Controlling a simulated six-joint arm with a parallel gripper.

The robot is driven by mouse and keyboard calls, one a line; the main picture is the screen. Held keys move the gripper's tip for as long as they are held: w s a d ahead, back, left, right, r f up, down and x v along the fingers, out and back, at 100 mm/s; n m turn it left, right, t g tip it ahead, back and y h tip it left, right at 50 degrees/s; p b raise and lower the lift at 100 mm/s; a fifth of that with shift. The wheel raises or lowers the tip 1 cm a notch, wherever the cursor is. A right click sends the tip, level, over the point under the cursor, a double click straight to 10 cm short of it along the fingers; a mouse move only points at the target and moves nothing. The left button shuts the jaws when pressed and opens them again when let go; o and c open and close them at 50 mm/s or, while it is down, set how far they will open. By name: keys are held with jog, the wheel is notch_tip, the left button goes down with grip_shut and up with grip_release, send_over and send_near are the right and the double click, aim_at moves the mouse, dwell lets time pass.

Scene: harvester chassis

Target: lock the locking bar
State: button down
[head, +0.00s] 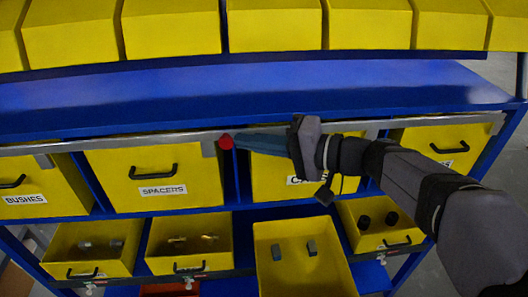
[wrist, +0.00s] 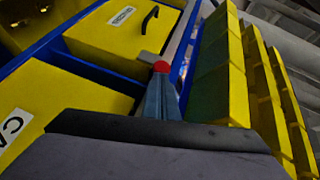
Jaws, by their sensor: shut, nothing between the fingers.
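The locking bar (head: 110,141) is a long grey metal strip along the top front edge of the yellow drawer row, below the blue shelf. Small grey tabs hang from it over the drawers. A red knob (head: 225,142) sits at the bar, just right of the SPACERS drawer. It also shows in the wrist view (wrist: 161,67). My gripper (head: 237,142) is shut and empty, with its tips at the right side of the knob. In the wrist view the tips (wrist: 160,78) overlap the knob's lower edge; I cannot tell whether they touch it.
The SPACERS drawer (head: 150,172) and BUSHES drawer (head: 40,190) are left of the knob. My arm partly hides the drawer behind it. Open yellow bins (head: 300,275) with small parts stand below. Yellow bins (head: 275,25) line the top; the blue shelf (head: 150,92) is clear.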

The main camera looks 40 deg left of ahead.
jog(key=shift+s+a, duration=0.3)
jog(key=shift+s, duration=0.05)
jog(key=shift+w, duration=0.15)
jog(key=shift+w+d+r, duration=0.1)
jog(key=shift+w+d, duration=0.1)
jog(key=shift+w, duration=0.1)
jog(key=w+b+v, duration=0.2)
jog(key=b+v, duration=0.2)
jog(key=v, duration=0.8)
jog(key=shift+r, duration=0.25)
jog(key=shift+w+a, duration=0.1)
